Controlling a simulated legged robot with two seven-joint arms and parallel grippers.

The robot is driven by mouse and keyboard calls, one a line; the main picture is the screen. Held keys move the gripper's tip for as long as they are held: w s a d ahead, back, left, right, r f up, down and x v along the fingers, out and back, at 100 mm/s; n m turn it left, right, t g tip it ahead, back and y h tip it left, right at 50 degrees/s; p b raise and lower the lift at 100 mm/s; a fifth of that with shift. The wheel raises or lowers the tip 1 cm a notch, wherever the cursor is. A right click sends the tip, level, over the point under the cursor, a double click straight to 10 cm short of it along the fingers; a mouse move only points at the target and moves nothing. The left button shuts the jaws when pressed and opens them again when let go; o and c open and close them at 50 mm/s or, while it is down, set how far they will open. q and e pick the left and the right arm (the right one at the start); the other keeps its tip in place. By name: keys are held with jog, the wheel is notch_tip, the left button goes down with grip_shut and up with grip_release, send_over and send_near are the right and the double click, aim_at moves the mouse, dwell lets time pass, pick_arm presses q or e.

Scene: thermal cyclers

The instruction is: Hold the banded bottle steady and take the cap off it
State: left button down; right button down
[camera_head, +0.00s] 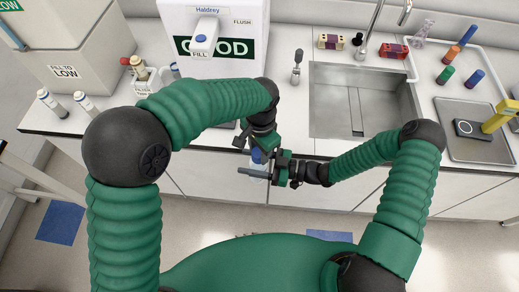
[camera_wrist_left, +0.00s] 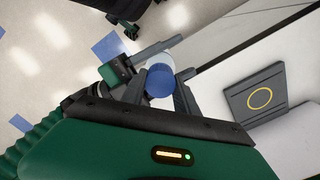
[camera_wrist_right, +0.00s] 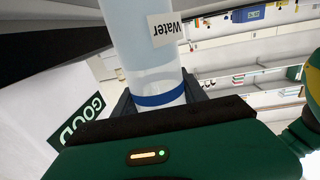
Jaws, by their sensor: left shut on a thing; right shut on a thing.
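The banded bottle (camera_wrist_right: 150,50) is clear, with a blue band and a label reading "Water". In the right wrist view my right gripper (camera_wrist_right: 157,100) is shut around it near the band; its cap end is out of that frame. The blue cap (camera_wrist_left: 159,81) is between the fingers of my left gripper (camera_wrist_left: 160,92), with the pale bottle behind it in the left wrist view. In the head view my left gripper (camera_head: 262,150) is above my right gripper (camera_head: 262,172), in front of the counter. I cannot tell whether the cap is still seated.
A steel sink (camera_head: 330,100) and a white dispenser (camera_head: 222,45) marked GOOD stand behind the grippers. Capped bottles (camera_head: 53,103) stand on the left counter. A steel tray (camera_head: 470,145) is at the right. The grippers hang over open floor before the cabinet fronts.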

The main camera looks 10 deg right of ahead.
pick_arm(q)
jog(key=n, duration=0.6)
jog(key=shift+n, duration=0.4)
jog(key=c, duration=0.9)
grip_release()
